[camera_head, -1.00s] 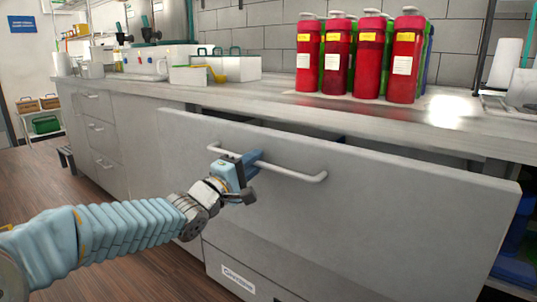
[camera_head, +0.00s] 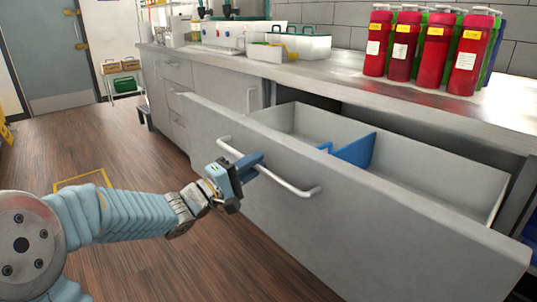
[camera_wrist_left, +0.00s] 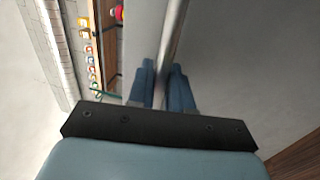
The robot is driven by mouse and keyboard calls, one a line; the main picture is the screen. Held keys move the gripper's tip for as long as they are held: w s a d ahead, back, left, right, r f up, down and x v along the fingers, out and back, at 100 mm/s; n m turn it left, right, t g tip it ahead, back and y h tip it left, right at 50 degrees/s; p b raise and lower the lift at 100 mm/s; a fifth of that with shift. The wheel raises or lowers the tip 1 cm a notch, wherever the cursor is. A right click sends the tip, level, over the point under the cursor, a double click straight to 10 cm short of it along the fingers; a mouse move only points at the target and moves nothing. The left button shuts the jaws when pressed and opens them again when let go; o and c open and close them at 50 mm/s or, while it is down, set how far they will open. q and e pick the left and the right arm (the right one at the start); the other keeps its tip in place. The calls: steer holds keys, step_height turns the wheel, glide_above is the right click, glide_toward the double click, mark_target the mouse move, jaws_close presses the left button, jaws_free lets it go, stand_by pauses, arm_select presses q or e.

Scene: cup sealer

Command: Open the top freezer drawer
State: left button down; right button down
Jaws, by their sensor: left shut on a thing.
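The top freezer drawer (camera_head: 390,225) is pulled out from under the counter, and its inside shows, with a blue divider (camera_head: 356,150) in it. Its bar handle (camera_head: 292,187) runs across the grey front. My left gripper (camera_head: 254,163) is shut on the left part of this handle. In the left wrist view, the handle bar (camera_wrist_left: 176,35) passes between the two blue fingers of the left gripper (camera_wrist_left: 163,88). My right gripper is not in view.
The counter (camera_head: 335,79) above holds red bottles (camera_head: 403,48) and white bins (camera_head: 298,45). More drawers and a cabinet (camera_head: 172,98) stand at the left. The wooden floor (camera_head: 95,150) is clear at the left.

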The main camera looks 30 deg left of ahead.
arm_select(q)
steer(key=shift+r+v, duration=0.2)
steer(key=shift+v, duration=0.9)
steer(key=c, duration=1.2)
jaws_free()
steer(key=shift+s+a, duration=0.1)
steer(key=v, duration=1.3)
steer(key=shift+s+f, duration=0.1)
steer(key=shift+s, duration=0.2)
